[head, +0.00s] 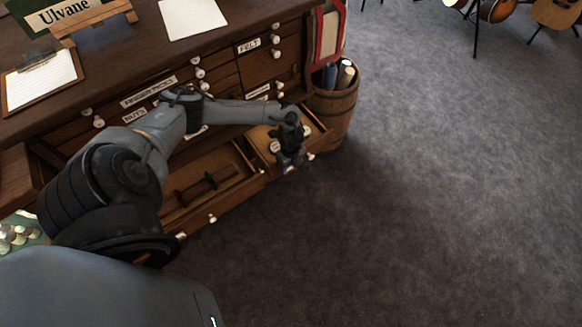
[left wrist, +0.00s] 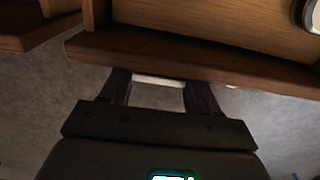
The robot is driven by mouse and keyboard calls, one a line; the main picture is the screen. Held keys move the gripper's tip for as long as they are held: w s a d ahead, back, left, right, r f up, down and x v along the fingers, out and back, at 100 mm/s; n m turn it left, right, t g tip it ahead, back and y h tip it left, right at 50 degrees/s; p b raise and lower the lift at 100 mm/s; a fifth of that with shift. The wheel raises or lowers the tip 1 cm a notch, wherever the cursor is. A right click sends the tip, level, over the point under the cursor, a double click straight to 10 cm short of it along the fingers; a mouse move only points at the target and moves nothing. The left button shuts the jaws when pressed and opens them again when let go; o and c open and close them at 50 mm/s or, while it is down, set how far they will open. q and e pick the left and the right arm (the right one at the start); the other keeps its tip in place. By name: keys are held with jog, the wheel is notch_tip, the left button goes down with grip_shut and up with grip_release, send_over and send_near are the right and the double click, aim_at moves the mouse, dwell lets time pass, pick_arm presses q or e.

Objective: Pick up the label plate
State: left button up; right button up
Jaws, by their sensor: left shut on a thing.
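My right gripper is in neither view.
A lower drawer (head: 228,206) also stands open, with dark red and green items inside. A wooden barrel (head: 337,108) holding rolls stands beside the cabinet. Other drawers carry labels, such as FELT (head: 249,45), and white knobs.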

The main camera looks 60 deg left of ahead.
pick_arm(q)
jog(key=shift+c, duration=0.9)
jog(key=shift+r, duration=0.15)
